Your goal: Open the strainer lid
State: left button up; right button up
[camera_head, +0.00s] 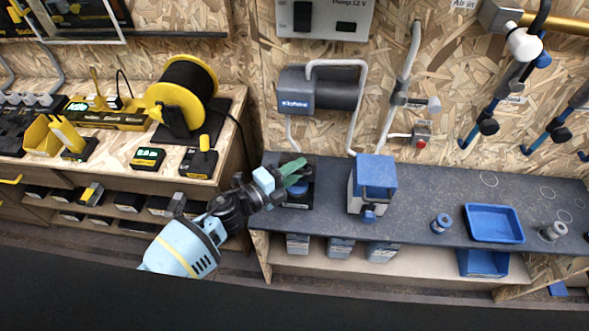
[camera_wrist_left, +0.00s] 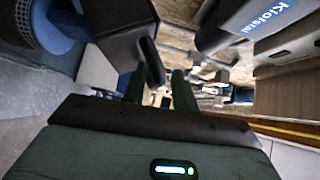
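A dark strainer-like unit with a blue part (camera_head: 298,198) stands at the left end of the grey bench, mostly behind my left gripper. I cannot clearly tell its lid from its body. My left gripper (camera_head: 294,176) is at this unit, with its green fingers apart. In the left wrist view, the fingers (camera_wrist_left: 158,88) are also apart. A black block with a rounded handle-like bar (camera_wrist_left: 152,62) reaches down near the gap between them. I cannot tell whether it touches a finger. A blue ribbed round part (camera_wrist_left: 42,25) shows at upper left. My right gripper is not in view.
A dark pump (camera_head: 322,90) with grey pipes hangs above the unit. A blue-topped box (camera_head: 373,183) stands to the right. A blue tray (camera_head: 494,237) and small fittings lie farther right. A wooden bench with a yellow reel (camera_head: 182,97) is at left.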

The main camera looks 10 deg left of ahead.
pick_arm(q)
jog(key=v, duration=0.7)
jog(key=shift+s+a, duration=0.3)
jog(key=shift+a, duration=0.05)
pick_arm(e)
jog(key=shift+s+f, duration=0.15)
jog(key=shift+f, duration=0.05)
pick_arm(q)
jog(key=shift+c, duration=0.3)
